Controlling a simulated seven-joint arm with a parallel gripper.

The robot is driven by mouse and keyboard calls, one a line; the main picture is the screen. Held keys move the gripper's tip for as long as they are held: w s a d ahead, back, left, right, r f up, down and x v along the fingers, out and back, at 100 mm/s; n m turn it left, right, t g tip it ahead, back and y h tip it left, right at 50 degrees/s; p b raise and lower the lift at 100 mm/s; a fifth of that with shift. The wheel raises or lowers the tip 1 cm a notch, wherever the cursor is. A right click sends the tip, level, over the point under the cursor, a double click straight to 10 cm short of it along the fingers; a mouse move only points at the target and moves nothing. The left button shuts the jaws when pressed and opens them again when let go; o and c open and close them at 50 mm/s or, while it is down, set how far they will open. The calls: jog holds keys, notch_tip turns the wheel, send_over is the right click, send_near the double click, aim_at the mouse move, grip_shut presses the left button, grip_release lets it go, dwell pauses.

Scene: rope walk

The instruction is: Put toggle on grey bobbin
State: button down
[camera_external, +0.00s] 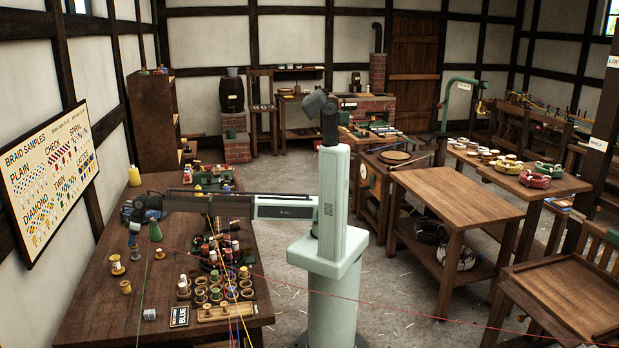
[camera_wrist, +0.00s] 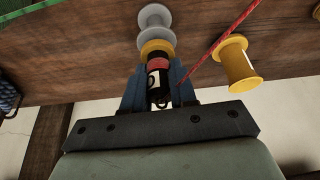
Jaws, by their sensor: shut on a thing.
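In the wrist view my gripper (camera_wrist: 157,82) is shut on a small dark piece with red and white parts (camera_wrist: 158,68), which appears to be the toggle. A yellow round flange (camera_wrist: 157,48) shows at its far end; I cannot tell whether it belongs to the held piece. The grey bobbin (camera_wrist: 155,17) shows just beyond this flange, its two discs visible; I cannot tell whether they touch. In the external view my gripper (camera_external: 134,240) points down over the left part of the table, and the held piece is too small to make out.
A yellow bobbin (camera_wrist: 237,65) is right of the fingers, close to a red rope (camera_wrist: 215,45). Coloured cords cross the table. Its front left is mostly clear.

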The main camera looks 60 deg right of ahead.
jog(key=c, duration=0.9)
grip_release()
jog(key=shift+r, duration=0.1)
jog(key=v, duration=1.2)
